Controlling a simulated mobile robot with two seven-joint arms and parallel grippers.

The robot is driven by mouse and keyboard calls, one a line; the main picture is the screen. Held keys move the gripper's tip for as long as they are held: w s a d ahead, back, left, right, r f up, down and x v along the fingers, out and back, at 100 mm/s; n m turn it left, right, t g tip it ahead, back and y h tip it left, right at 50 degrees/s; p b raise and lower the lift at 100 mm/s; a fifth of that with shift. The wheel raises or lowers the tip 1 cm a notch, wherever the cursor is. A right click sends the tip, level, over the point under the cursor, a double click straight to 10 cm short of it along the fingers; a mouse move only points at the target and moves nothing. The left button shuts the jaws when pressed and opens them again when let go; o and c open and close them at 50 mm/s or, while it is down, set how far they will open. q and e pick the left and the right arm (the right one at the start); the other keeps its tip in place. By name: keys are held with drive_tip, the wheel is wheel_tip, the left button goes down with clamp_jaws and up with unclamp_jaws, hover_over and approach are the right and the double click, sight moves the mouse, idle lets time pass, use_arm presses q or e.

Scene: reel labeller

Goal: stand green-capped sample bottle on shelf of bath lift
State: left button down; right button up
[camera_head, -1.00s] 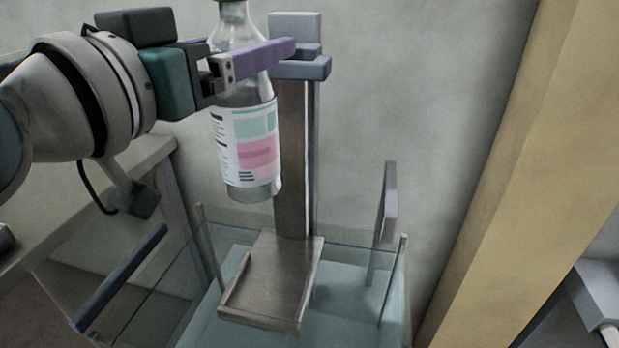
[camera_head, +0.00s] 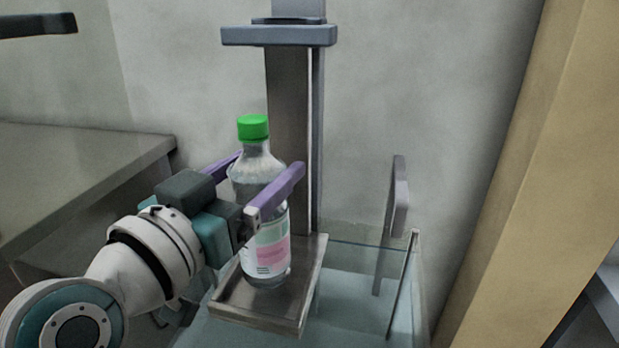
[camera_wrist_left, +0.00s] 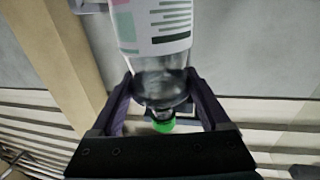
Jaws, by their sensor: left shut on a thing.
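The green-capped sample bottle (camera_head: 268,250) stands upright over the metal shelf (camera_head: 238,300) of the bath lift (camera_head: 288,130), its base at or very near the shelf surface; I cannot tell if it touches. My left gripper (camera_head: 268,180) is shut on the bottle, with its purple fingers on either side of the upper body. In the left wrist view the bottle (camera_wrist_left: 155,30) lies between the two fingers (camera_wrist_left: 160,95), with the green cap below and the label above. My right gripper is not in view.
A glass-walled bath (camera_head: 365,262) with pale blue liquid lies under and around the shelf. A grey upright paddle-like part (camera_head: 398,200) stands at its right. A grey counter (camera_head: 70,170) is at the left and a tan post (camera_head: 540,170) at the right.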

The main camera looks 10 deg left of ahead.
use_arm(q)
wheel_tip(320, 180, down, 3)
drive_tip(key=shift+r+b, duration=0.1)
drive_tip(key=shift+b, duration=0.35)
unclamp_jaws()
